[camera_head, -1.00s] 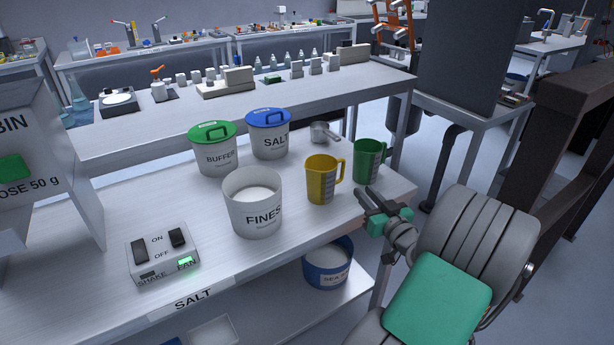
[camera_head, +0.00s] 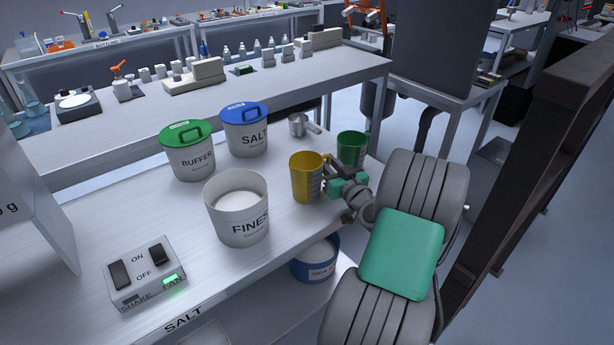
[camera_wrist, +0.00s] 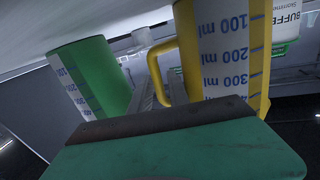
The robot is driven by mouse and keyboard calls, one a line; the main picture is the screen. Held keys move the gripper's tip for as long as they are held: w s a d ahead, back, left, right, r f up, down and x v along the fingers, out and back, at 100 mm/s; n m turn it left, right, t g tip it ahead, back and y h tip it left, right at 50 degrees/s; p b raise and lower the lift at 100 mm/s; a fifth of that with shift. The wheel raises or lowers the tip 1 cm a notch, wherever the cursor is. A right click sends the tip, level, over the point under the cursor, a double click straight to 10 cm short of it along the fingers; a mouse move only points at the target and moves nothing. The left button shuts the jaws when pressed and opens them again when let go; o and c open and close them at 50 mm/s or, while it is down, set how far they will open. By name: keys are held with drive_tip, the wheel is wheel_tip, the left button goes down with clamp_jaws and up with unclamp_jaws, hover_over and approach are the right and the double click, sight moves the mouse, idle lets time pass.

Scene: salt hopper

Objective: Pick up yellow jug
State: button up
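The yellow jug (camera_head: 305,178) stands upright on the white bench, right of the white FINES tub. In the wrist view the yellow jug (camera_wrist: 222,50) shows its blue millilitre scale, with its yellow handle (camera_wrist: 158,72) toward my gripper. My gripper (camera_head: 330,174) is at the jug's handle side, with its fingers pointing at the jug. In the wrist view my gripper's grey fingers (camera_wrist: 160,92) look apart, with the handle's bar at or between them. I cannot tell whether they touch it. The finger tips are partly hidden.
A green jug (camera_head: 351,148) stands close behind my gripper. The FINES tub (camera_head: 237,215), the BUFFER tub (camera_head: 190,155) and the SALT tub (camera_head: 244,135) are left of the yellow jug. A metal scoop (camera_head: 300,125) lies behind it. A switch box (camera_head: 146,275) sits front left.

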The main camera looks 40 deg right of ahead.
clamp_jaws()
idle(1.4)
